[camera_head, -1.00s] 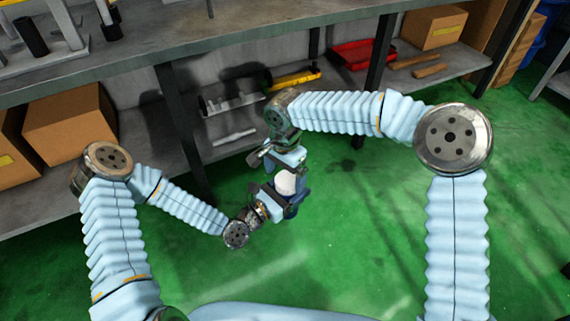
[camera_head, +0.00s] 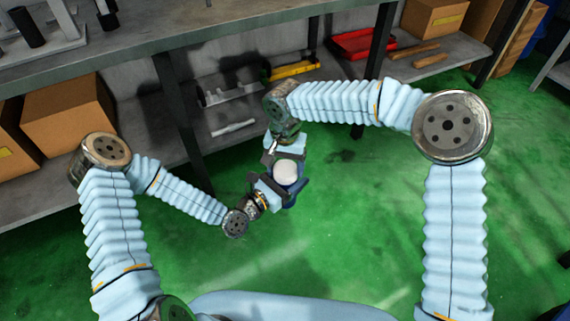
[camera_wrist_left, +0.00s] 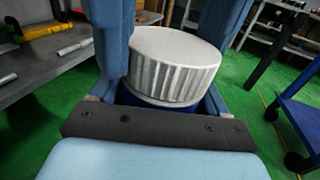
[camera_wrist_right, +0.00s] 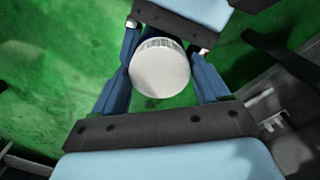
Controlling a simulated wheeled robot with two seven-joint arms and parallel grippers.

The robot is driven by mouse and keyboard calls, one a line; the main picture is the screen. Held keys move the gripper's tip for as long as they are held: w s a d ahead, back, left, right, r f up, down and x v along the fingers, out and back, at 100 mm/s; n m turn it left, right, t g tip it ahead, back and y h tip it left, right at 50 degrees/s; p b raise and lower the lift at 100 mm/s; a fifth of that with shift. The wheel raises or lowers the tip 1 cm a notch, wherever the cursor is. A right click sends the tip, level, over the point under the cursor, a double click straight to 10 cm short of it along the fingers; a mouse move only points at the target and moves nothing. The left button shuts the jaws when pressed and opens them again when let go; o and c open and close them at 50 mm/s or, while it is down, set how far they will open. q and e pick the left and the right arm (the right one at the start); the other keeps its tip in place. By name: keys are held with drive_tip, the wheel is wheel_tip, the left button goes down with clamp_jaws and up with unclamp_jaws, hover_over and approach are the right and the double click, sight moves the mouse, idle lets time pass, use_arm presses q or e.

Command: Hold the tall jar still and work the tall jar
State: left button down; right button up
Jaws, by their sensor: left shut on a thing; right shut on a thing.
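The tall jar (camera_head: 286,172) is held between my two grippers above the green floor. Its pale lid with a ribbed silver side (camera_wrist_left: 172,65) fills the middle of the left wrist view, with a strip of dark blue body below it. My left gripper (camera_head: 277,188) is shut on the jar's body, fingers on both sides. My right gripper (camera_wrist_right: 163,75) reaches in from the far side and is shut around the lid, which shows as a pale disc between its fingers. Most of the jar's body is hidden by the fingers.
A workbench (camera_head: 150,45) with a lower shelf runs along the back. Cardboard boxes (camera_head: 68,118) stand on the shelf at left, and a red tray (camera_head: 360,43) lies farther right. A blue cart (camera_wrist_left: 300,115) shows in the left wrist view. The floor around the jar is clear.

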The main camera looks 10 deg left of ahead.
drive_tip(key=n, duration=0.6)
drive_tip(key=shift+a+r, duration=0.2)
drive_tip(key=shift+a, duration=0.2)
drive_tip(key=n, duration=0.3)
drive_tip(key=shift+s, duration=0.1)
drive_tip(key=n, duration=0.5)
drive_tip(key=shift+s+d+n, duration=0.1)
drive_tip(key=shift+n, duration=0.2)
drive_tip(key=n, duration=0.8)
drive_tip(key=shift+d+n, duration=0.15)
drive_tip(key=shift+n, duration=0.25)
drive_tip(key=n, duration=0.6)
drive_tip(key=shift+w+d+n, duration=0.1)
drive_tip(key=shift+w+n, duration=0.1)
drive_tip(key=shift+n, duration=0.1)
drive_tip(key=shift+r, duration=0.2)
